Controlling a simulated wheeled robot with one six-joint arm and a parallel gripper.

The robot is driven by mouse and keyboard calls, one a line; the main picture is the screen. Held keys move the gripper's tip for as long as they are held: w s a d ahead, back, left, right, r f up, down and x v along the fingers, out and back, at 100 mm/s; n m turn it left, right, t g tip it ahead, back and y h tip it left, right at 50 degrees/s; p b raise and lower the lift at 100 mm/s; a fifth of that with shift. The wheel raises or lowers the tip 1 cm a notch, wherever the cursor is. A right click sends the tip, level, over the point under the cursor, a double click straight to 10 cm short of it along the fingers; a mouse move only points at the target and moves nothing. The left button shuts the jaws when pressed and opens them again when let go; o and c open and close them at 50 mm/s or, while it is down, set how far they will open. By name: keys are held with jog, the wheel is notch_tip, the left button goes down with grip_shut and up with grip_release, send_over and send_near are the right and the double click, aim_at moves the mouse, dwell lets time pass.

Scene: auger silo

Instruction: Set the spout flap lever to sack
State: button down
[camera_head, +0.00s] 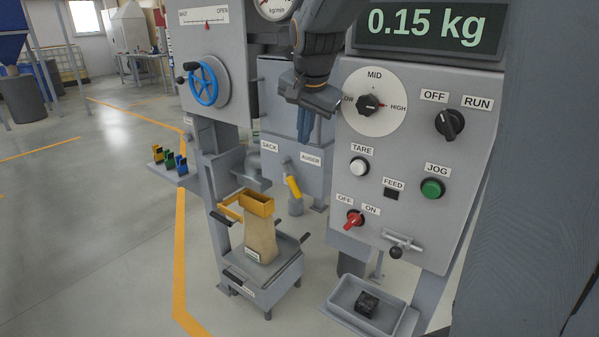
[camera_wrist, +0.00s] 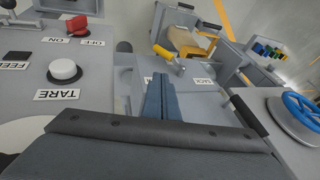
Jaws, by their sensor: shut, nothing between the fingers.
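The spout flap lever (camera_head: 292,186) has a yellow handle on a grey pivot. Its handle hangs down and leans slightly right, toward the AUGER side. The SACK label (camera_head: 269,147) is up and left of the pivot, and the AUGER label (camera_head: 311,160) is to its right. The lever also shows in the wrist view (camera_wrist: 163,52), past my fingertips. My gripper (camera_head: 305,134) is shut and empty, above the lever and apart from it in the head view. Its blue-grey fingers show in the wrist view (camera_wrist: 158,78), partly covering the panel between the labels.
A tan sack (camera_head: 261,235) stands under a yellow clamp on a scale, below left. The control panel (camera_head: 410,150) with knobs and buttons is close on the right. A blue handwheel (camera_head: 205,82) is at left. A grey tray (camera_head: 345,298) is low at right.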

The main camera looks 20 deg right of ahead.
jog(key=shift+w, duration=0.1)
dwell(0.3)
jog(key=p+x, duration=0.4)
jog(key=x, duration=1.5)
jog(key=shift+w+d+f, duration=0.1)
jog(key=shift+f, duration=0.3)
